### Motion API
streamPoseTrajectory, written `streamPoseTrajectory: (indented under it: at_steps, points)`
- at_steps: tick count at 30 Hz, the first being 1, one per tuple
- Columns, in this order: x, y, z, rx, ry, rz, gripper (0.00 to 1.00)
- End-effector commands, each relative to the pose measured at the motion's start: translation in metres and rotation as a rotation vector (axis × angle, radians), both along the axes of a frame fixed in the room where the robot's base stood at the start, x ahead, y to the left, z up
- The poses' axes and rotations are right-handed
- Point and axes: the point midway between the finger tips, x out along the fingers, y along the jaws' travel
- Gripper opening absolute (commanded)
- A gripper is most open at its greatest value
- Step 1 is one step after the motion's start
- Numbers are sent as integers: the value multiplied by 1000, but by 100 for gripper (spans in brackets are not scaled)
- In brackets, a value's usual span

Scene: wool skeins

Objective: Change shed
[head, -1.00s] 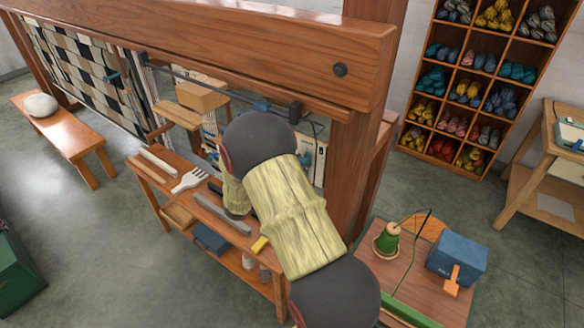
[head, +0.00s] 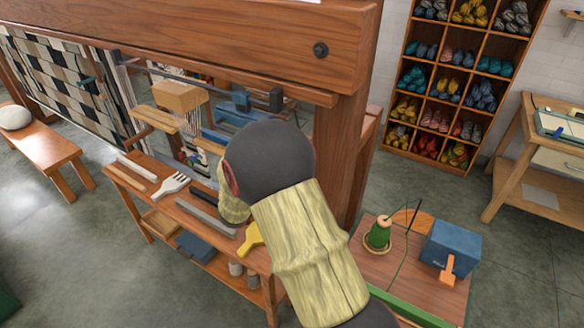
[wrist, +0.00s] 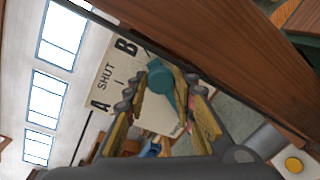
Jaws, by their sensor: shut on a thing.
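The shed lever is a teal handle (wrist: 160,80) in the wrist view, in front of a cream panel (wrist: 92,82) marked A, SHUT and B. My gripper (wrist: 165,88) has its yellowish fingers on both sides of the handle, closed on it. I cannot tell which mark the lever points to. In the head view my arm hides the gripper, lever and panel. The wooden loom (head: 215,38) fills the upper left, with black, white and tan checked cloth (head: 62,85) on it.
A bench of tools with a white comb (head: 172,184) stands below my arm. A thick loom post (head: 342,165) is close on the right. A small table with a green cone (head: 378,235) and blue box (head: 452,250) stands at lower right. Yarn shelves (head: 455,80) stand behind.

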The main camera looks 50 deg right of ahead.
Motion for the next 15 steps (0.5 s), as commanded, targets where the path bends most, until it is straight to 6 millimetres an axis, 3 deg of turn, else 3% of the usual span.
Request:
streamPoseTrajectory:
  at_steps: [6, 7, 15]
  points:
    - [-1, 0, -2, 2, 4, -1, 0]
    - [-1, 0, -2, 2, 4, -1, 26]
    - [-1, 0, -1, 2, 3, -1, 42]
